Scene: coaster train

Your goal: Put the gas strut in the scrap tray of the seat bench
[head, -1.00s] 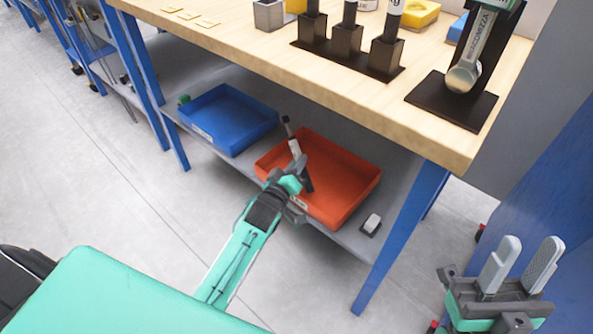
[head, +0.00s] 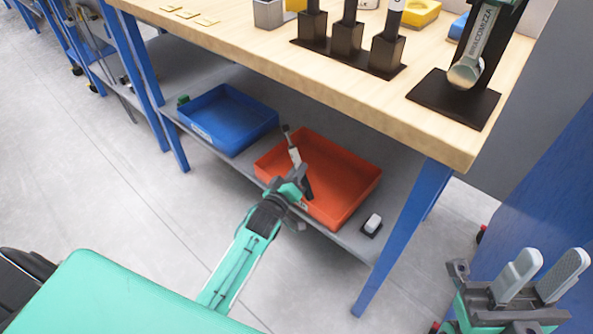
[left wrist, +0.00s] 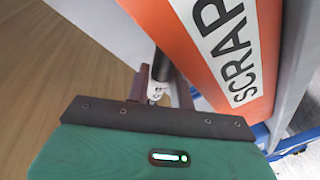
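The scrap tray is the orange-red tray (head: 349,203) on the bench's lower shelf. Its front wall with the word SCRAP fills the upper part of the left wrist view (left wrist: 228,50). The gas strut (head: 294,156), a dark tube with a pale middle and dark end, stands tilted over the tray's left part. My left gripper (head: 300,187) is shut on it at the tray's front edge. In the left wrist view the strut (left wrist: 160,68) lies between the fingers, partly hidden. Whether the strut touches the tray floor I cannot tell. My right gripper (head: 543,277) is open and empty at lower right.
A blue tray (head: 205,134) stands left of the scrap tray on the shelf. A small white item (head: 372,222) sits at the shelf's right front. The wooden bench top (head: 260,45) overhangs the shelf, with black holders (head: 347,42) on it. A blue leg (head: 405,235) stands at right.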

